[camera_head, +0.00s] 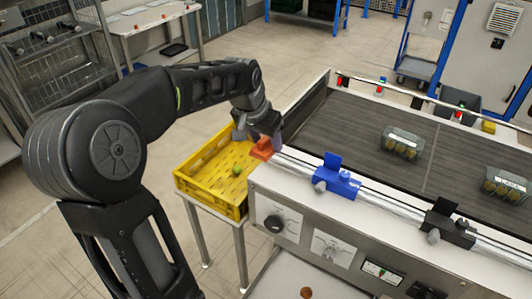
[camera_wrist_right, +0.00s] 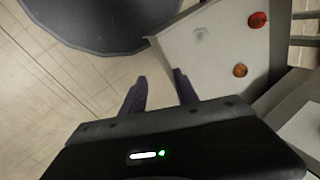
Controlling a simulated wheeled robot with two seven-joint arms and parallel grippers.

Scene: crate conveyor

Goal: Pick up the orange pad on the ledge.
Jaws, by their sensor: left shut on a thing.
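The orange pad (camera_head: 262,150) is at the left end of the conveyor's light ledge (camera_head: 268,178), beside the yellow crate. My left gripper (camera_head: 257,136) reaches down from above and is shut on the pad. The fingers partly cover the pad, and I cannot tell whether it still touches the ledge. My right gripper (camera_wrist_right: 161,88) shows only in the right wrist view. Its two dark fingers are apart with nothing between them.
A yellow crate (camera_head: 190,184) with a small green item (camera_head: 237,170) stands left of the conveyor. A blue clamp (camera_head: 337,180) and a black clamp (camera_head: 447,230) sit on the rail. Clear packs (camera_head: 402,143) lie on the belt.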

